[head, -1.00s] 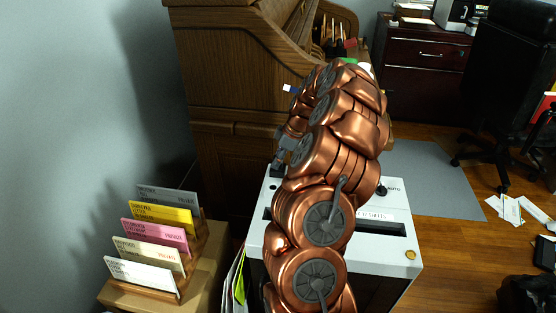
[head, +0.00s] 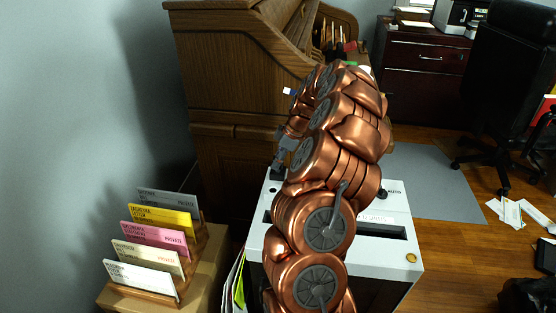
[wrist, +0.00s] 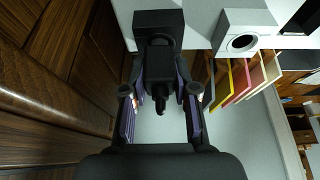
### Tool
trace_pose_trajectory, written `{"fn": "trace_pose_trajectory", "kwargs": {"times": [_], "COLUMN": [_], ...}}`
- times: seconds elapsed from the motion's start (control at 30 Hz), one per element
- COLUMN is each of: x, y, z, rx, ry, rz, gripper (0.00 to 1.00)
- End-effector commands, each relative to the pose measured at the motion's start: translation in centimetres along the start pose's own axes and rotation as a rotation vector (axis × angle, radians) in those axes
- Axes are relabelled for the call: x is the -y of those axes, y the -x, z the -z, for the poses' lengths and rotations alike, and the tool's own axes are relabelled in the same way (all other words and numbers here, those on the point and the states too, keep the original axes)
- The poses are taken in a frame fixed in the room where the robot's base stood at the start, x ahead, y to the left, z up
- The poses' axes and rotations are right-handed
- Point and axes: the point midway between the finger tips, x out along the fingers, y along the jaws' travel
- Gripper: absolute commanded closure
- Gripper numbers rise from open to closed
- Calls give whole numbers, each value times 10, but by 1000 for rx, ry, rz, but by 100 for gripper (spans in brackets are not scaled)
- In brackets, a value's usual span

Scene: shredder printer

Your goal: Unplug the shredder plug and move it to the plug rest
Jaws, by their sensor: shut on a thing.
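My gripper (wrist: 161,100) shows in the wrist view with one finger on each side of the black plug (wrist: 159,66), shut on it. The plug lines up with a black block (wrist: 158,22) at the top of the view; I cannot tell whether they are joined or apart. In the head view my gripper (head: 283,152) is small and partly hidden by my copper arm, at the back left corner of the white shredder (head: 400,270). A white block with a dark round ring (wrist: 243,42) stands to the right in the wrist view; I cannot tell whether it is the plug rest.
A wooden roll-top desk (head: 240,80) stands close behind my gripper. A rack of coloured cards (head: 160,235) sits on a box at the left. Papers (head: 236,280) stand beside the shredder. A dark chair (head: 505,80) is at the far right.

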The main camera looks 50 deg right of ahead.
Motion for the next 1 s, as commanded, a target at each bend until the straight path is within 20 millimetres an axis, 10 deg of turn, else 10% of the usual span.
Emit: {"fn": "trace_pose_trajectory", "kwargs": {"times": [1.0], "x": [-1], "y": [22], "z": [10], "rx": [0], "ry": [0], "rz": [-2], "gripper": [100]}}
